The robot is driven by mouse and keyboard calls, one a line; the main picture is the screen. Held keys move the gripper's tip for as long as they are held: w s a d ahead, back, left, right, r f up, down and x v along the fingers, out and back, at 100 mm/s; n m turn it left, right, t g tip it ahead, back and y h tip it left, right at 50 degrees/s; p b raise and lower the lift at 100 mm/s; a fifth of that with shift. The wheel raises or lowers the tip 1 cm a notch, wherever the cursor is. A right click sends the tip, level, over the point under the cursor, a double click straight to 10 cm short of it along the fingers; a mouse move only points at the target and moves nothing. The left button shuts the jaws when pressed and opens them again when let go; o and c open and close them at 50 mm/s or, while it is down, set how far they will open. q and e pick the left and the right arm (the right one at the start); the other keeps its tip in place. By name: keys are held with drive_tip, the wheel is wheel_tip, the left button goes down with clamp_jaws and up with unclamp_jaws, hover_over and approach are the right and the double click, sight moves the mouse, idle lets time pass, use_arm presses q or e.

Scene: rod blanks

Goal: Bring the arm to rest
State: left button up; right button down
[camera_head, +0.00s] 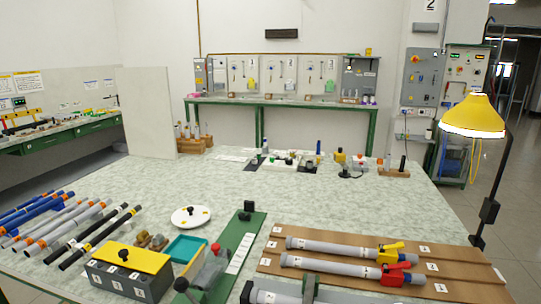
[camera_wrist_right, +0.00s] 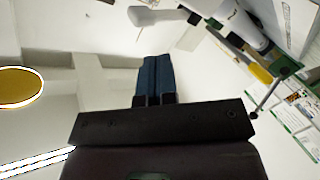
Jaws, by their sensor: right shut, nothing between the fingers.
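My right gripper (camera_wrist_right: 156,62) shows in the right wrist view, its two dark blue fingers together and nothing between them. It points up into open room, apart from any object. Neither gripper shows in the head view. Grey rods (camera_head: 330,246) with a yellow and a red clamp-like piece lie on brown boards (camera_head: 440,277) at the right of the table. Blue, grey and black rods (camera_head: 88,232) lie side by side at the left.
The pale table (camera_head: 330,200) is clear in its middle. A grey box with a yellow lid (camera_head: 130,258), a teal tray (camera_head: 172,262), a white disc (camera_head: 191,223) and a green fixture (camera_head: 236,250) stand at the front. A yellow lamp (camera_head: 474,114) rises at the right.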

drive_tip(key=s+f+m+g+h+p, duration=0.1)
drive_tip(key=s+f+m+g+h, duration=0.1)
drive_tip(key=s+f+m, duration=0.2)
drive_tip(key=s+f+m+g+h+p, duration=0.1)
drive_tip(key=s+f+m, duration=0.4)
drive_tip(key=s, duration=1.4)
wheel_tip(320, 180, down, 5)
drive_tip(key=shift+s+a+r+m+g+h, duration=0.1)
drive_tip(key=shift+s+a+m+g+h, duration=0.15)
drive_tip(key=shift+g+h, duration=0.45)
